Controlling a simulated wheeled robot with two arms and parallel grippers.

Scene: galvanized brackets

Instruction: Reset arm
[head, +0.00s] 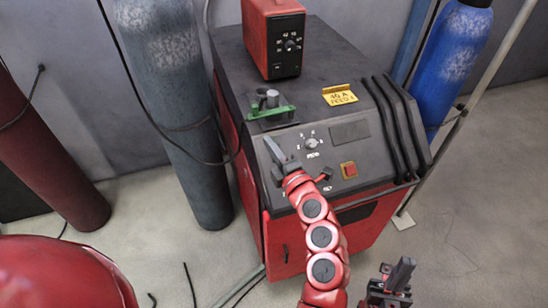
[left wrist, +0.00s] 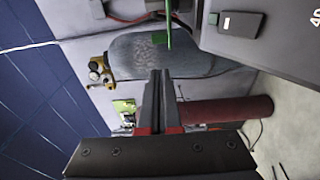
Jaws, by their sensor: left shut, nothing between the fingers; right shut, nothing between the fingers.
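My left gripper (head: 272,146) is over the sloped front panel of a red and black welding machine (head: 355,150), left of its white-marked dial (head: 311,143). Its fingers are together with nothing between them; whether they touch the panel I cannot tell. In the left wrist view the left gripper (left wrist: 161,74) shows closed, its fingers pointing up the picture. My right gripper (head: 400,272) is low at the bottom right of the head view, in front of the machine, its fingers together and empty.
A red box with a dial (head: 286,40) and a green-based fixture (head: 270,108) stand on the machine. A yellow card (head: 339,95) lies there too. Gas cylinders in grey (head: 170,90), dark red (head: 45,150) and blue (head: 452,60) stand around it. Floor is clear at right.

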